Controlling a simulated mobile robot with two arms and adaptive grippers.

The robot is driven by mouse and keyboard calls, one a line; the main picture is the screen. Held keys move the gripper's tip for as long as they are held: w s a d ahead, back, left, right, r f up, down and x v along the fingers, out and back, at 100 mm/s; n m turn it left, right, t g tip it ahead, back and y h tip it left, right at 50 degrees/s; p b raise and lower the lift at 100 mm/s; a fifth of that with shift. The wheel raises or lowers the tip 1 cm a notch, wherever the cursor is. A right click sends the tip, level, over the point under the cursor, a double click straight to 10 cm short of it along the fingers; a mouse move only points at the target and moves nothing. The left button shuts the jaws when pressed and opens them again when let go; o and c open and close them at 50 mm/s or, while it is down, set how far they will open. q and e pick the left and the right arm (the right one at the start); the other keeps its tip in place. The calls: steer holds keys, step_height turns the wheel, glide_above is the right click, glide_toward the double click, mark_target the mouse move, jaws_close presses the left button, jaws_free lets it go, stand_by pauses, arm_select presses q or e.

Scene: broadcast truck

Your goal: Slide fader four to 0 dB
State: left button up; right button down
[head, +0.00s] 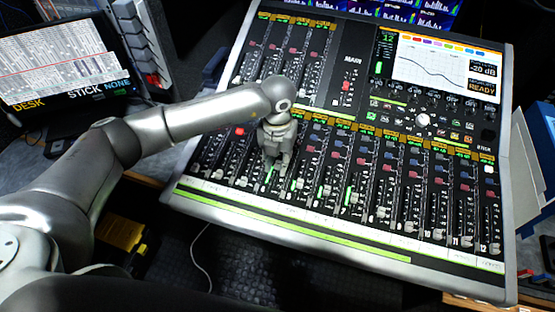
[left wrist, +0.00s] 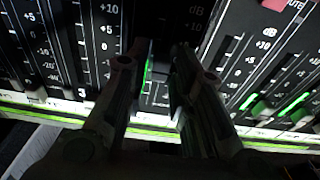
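The mixing console (head: 330,230) has a row of several channel faders along its lower half. My left gripper (head: 276,165) reaches down onto the left part of this row, above the strip that looks like channel four. In the left wrist view my left gripper (left wrist: 153,58) has its two fingers apart, with a green level bar (left wrist: 148,72) and scale marks between them. A dark block between the fingertips may be fader four's cap; contact is unclear. The number 3 strip (left wrist: 82,93) lies just left of the fingers. My right gripper is not in view.
Neighbouring fader caps stand close on both sides, such as one to the right (left wrist: 258,108). A second fader bank (head: 290,60) and the console screen (head: 432,62) lie farther back. A monitor (head: 60,65) stands at the left.

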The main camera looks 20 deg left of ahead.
mark_target(277, 164)
arm_select(q)
step_height(277, 164, up, 12)
stand_by(0.4)
steer(key=shift+f, duration=0.15)
stand_by(0.3)
